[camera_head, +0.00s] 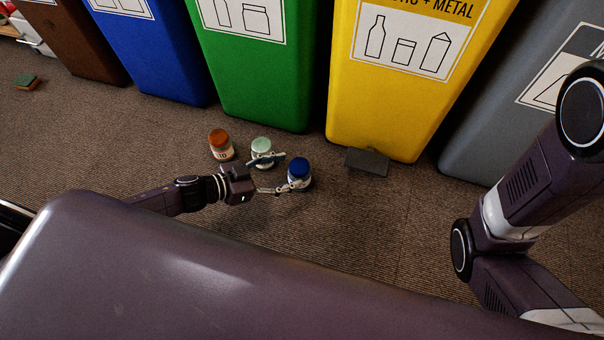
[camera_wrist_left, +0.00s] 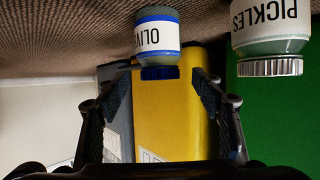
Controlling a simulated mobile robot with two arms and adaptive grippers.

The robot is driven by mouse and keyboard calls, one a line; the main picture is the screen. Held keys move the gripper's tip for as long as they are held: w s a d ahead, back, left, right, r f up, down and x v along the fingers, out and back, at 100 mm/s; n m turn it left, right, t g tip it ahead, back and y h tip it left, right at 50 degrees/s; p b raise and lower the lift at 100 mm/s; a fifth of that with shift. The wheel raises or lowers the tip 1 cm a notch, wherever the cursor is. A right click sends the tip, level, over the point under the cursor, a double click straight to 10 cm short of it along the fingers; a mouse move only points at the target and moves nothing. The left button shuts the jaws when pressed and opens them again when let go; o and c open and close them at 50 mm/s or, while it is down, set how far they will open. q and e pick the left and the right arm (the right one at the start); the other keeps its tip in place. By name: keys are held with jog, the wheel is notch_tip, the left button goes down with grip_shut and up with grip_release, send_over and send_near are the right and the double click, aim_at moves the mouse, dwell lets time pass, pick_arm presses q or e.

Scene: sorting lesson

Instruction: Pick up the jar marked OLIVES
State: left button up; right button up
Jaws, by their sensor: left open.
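The jar marked OLIVES (camera_head: 299,174) has a dark blue lid and stands on the carpet in the head view. In the left wrist view, which is upside down, its label reads "OLIV" (camera_wrist_left: 157,37). My left gripper (camera_head: 283,174) is open, and its fingers point at this jar. In the wrist view the jar shows ahead, centred between the open fingertips (camera_wrist_left: 161,80); I cannot tell whether they touch it. The PICKLES jar (camera_wrist_left: 270,35), with a pale lid, stands close beside; in the head view (camera_head: 262,147) the upper finger partly covers it.
A third jar with an orange-brown lid (camera_head: 221,143) stands left of the pickles. Behind are green (camera_head: 255,85), yellow (camera_head: 390,115), blue (camera_head: 165,60) and grey (camera_head: 475,150) bins. The yellow bin's pedal (camera_head: 367,162) sticks out. Carpet right of the olives is clear.

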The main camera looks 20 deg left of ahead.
pick_arm(q)
jog(key=b+x, duration=0.3)
jog(key=x, duration=0.1)
jog(key=shift+w+d+f+b, duration=0.15)
jog(key=shift+w+d+b, duration=0.15)
jog(key=shift+b, duration=0.05)
jog(key=shift+c, duration=0.4)
jog(key=c, duration=1.3)
